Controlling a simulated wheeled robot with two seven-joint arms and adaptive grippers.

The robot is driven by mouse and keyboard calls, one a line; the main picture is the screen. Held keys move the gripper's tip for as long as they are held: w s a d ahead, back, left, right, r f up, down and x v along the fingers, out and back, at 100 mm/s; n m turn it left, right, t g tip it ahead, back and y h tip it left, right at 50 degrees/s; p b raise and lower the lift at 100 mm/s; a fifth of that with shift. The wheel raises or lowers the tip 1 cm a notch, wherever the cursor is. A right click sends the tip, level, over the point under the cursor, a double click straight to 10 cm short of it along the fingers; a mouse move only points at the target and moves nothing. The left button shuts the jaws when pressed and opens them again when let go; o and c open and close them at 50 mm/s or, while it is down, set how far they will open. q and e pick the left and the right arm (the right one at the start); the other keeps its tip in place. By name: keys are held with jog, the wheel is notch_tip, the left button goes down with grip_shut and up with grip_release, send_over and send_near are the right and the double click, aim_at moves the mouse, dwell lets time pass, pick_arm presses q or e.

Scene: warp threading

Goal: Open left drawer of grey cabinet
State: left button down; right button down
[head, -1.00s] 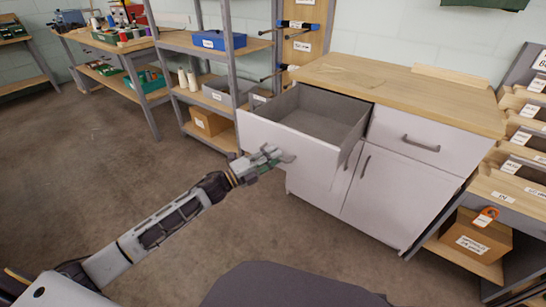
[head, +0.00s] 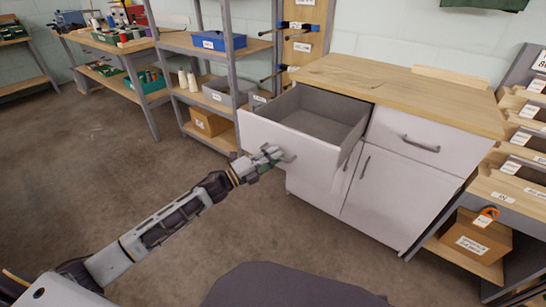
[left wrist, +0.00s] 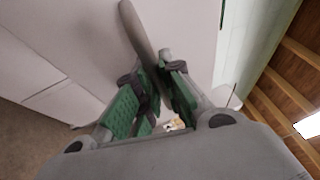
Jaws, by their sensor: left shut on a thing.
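The grey cabinet (head: 400,195) has pale fronts and a wooden top. Its left drawer (head: 292,142) stands pulled well out, and its empty grey inside shows in the head view. My left gripper (head: 275,157) is at the drawer's front, shut on the drawer handle (head: 288,158). In the left wrist view the handle (left wrist: 138,32) runs as a grey bar down between the green finger pads of the gripper (left wrist: 154,92). The right drawer (head: 410,138) is closed. My right gripper is not in view.
A metal shelf unit (head: 230,75) with bins and a box stands left of the cabinet, near the open drawer. A sorting rack (head: 525,150) with a cardboard box (head: 474,240) stands at the right. The floor (head: 90,190) before the cabinet is clear.

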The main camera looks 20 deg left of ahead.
aim_at(283, 147)
pick_arm(q)
jog(key=shift+w+d+f, duration=0.1)
jog(key=shift+w+d, duration=0.25)
jog(key=shift+w, duration=0.6)
jog(key=shift+w+d+r, duration=0.1)
jog(key=shift+w+d, duration=0.25)
jog(key=shift+w, duration=0.65)
jog(key=shift+w+d+f, duration=0.1)
jog(key=shift+w+d, duration=0.25)
jog(key=shift+w, duration=0.6)
jog(key=c, duration=1.8)
grip_release()
jog(key=shift+s+a, duration=0.1)
jog(key=shift+v, duration=5.85)
